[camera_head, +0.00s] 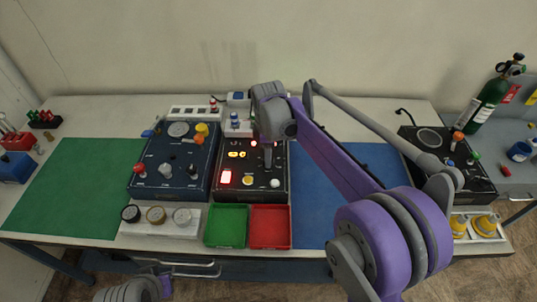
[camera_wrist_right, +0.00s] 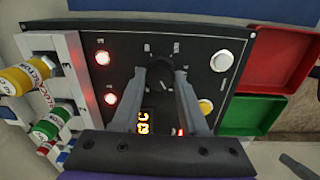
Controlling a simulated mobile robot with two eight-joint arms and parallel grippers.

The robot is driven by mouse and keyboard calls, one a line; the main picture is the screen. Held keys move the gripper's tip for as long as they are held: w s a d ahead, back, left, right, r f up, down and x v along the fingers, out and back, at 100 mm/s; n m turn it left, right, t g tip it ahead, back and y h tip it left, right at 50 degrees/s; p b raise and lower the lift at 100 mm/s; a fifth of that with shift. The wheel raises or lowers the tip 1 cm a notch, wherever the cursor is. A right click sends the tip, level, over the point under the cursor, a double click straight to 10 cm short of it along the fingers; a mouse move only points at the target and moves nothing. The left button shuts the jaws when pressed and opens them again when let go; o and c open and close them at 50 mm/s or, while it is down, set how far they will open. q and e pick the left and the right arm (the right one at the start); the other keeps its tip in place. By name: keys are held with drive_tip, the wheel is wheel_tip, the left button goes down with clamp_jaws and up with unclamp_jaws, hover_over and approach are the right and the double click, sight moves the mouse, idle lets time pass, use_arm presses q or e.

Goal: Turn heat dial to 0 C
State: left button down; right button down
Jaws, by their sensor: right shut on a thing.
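The heat dial (camera_wrist_right: 159,63) is a black knob on the black control panel (camera_wrist_right: 206,74), with small white labels around it. My right gripper (camera_wrist_right: 160,76) is shut on the dial, one finger on each side. In the head view my right gripper (camera_head: 267,158) reaches down onto the black panel (camera_head: 250,193) and hides the dial. An amber display (camera_wrist_right: 143,122) sits beside the fingers in the wrist view. One finger partly covers it and I cannot read it surely. Only part of my left arm shows at the bottom left of the head view; its gripper is out of view.
A blue control box (camera_head: 172,188) stands left of the panel. Green (camera_head: 226,226) and red (camera_head: 270,227) trays lie in front.

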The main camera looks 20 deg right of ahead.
drive_tip(key=shift+c, duration=2.2)
unclamp_jaws()
wheel_tip(320, 180, up, 11)
drive_tip(key=shift+s+p, duration=0.25)
drive_tip(key=shift+p, duration=0.1)
drive_tip(key=shift+a+f, duration=0.1)
drive_tip(key=shift+f, duration=0.05)
